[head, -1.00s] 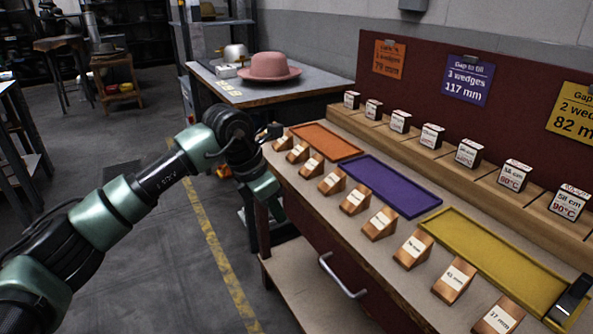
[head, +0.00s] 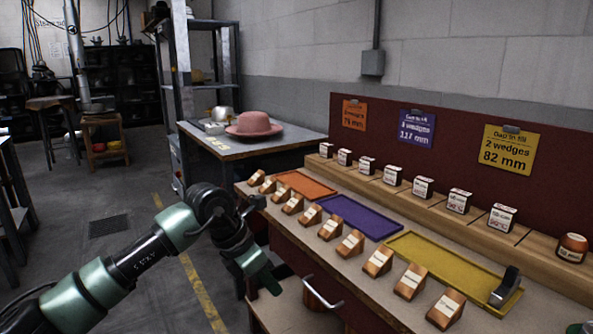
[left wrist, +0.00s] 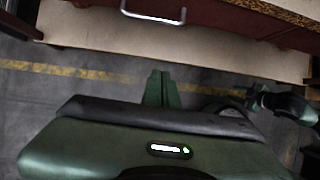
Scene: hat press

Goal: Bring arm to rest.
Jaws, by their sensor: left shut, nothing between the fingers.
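My left arm comes in from the left in the head view, with green and black links. Its left gripper (head: 268,286) hangs low in front of the workbench (head: 300,238), pointing down, beside the bench's drawer front. In the left wrist view the left gripper's green fingers (left wrist: 161,76) are together with nothing between them, over the floor in front of the bench's lower shelf (left wrist: 200,55). My right gripper does not show.
The bench holds wooden wedges, an orange tray (head: 304,184), a purple tray (head: 361,216) and a yellow tray (head: 450,268). A drawer handle (head: 322,293) sticks out near the left gripper. A pink hat (head: 253,125) rests on the table behind. Floor is free at left.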

